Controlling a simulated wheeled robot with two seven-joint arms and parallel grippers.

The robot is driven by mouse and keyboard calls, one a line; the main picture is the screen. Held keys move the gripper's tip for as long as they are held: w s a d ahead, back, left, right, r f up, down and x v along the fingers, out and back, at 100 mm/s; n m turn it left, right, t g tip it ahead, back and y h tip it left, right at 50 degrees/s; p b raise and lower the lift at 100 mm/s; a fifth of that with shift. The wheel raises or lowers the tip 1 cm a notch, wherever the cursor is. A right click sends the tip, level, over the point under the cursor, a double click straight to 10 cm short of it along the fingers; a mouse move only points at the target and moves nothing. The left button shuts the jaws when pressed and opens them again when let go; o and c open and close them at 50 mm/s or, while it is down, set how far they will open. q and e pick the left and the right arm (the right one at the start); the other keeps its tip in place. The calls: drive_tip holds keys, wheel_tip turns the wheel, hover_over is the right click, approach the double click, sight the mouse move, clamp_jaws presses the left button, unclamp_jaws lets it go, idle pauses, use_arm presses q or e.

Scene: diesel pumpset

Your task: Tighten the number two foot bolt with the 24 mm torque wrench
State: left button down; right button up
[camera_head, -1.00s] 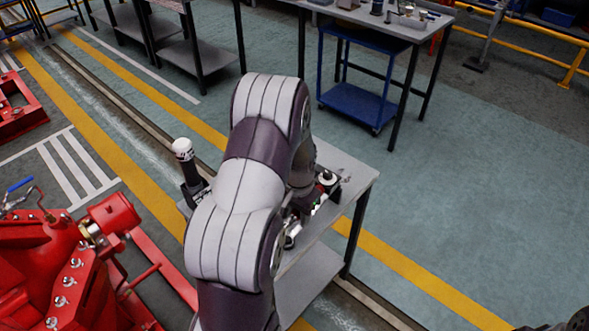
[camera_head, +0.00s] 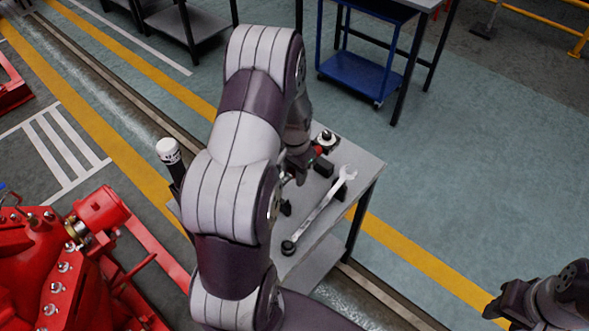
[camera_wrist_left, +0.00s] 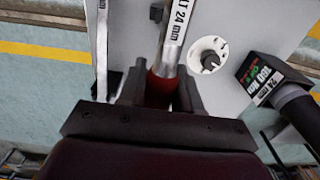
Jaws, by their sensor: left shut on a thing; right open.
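My left gripper (camera_wrist_left: 150,95) is shut on a silver-shanked tool (camera_wrist_left: 172,45) with a red collar; its label ends in "24 mm". In the head view my own arm mostly hides this gripper. The red machine (camera_head: 30,265) at lower left carries several silver bolts (camera_head: 62,267); I cannot tell which is number two. My right gripper (camera_head: 495,312) is open and empty at lower right, over the floor.
A grey cart top (camera_head: 358,168) lies under my left gripper. An open-ended wrench (camera_head: 320,208) and a round white piece (camera_wrist_left: 208,55) are on it. A white-topped black cylinder (camera_head: 169,152) stands at its left. A blue trolley (camera_head: 365,75) stands behind. The right floor is clear.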

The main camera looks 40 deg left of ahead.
use_arm(q)
drive_tip(key=shift+w+a, duration=0.1)
wheel_tip(320, 180, down, 6)
drive_tip(key=b, duration=0.3)
drive_tip(key=shift+r, duration=0.2)
drive_tip(key=shift+w+a+f, duration=0.1)
drive_tip(key=shift+f, duration=0.25)
drive_tip(key=shift+r, duration=0.1)
idle(0.4)
drive_tip(key=shift+f+b, duration=0.4)
drive_tip(key=shift+f, duration=0.65)
idle(0.5)
drive_tip(key=c, duration=0.7)
unclamp_jaws()
